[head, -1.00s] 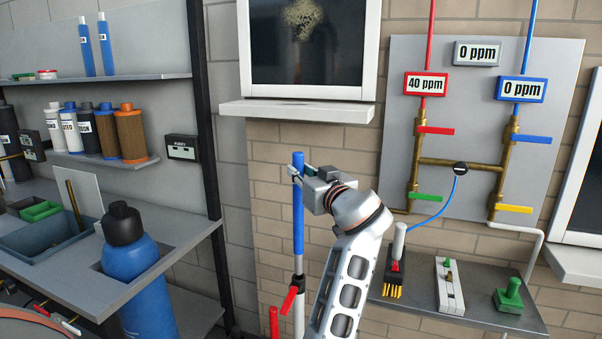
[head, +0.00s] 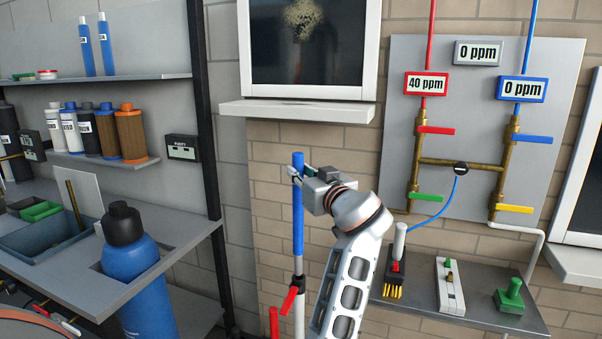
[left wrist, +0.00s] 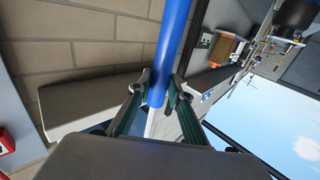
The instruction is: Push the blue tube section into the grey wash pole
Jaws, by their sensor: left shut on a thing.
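The blue tube section (head: 298,222) stands upright in front of the brick wall in the head view. Its lower end meets the top of the grey wash pole (head: 299,265), in line with it. I cannot tell how deep it sits in the pole. A red clamp lever (head: 289,300) is on the pole below the joint. My left gripper (head: 297,174) is shut on the blue tube near its top. In the left wrist view the tube (left wrist: 173,45) passes between the fingertips, and its near end shows there. My right gripper is not in view.
A small shelf (head: 460,312) with a brush, a white device and a green-handled tool is right of my arm. A pipe panel (head: 555,60) hangs above it. A workbench (head: 185,250) with a blue bottle (head: 135,270) stands left. A window sill (head: 295,111) is above the tube.

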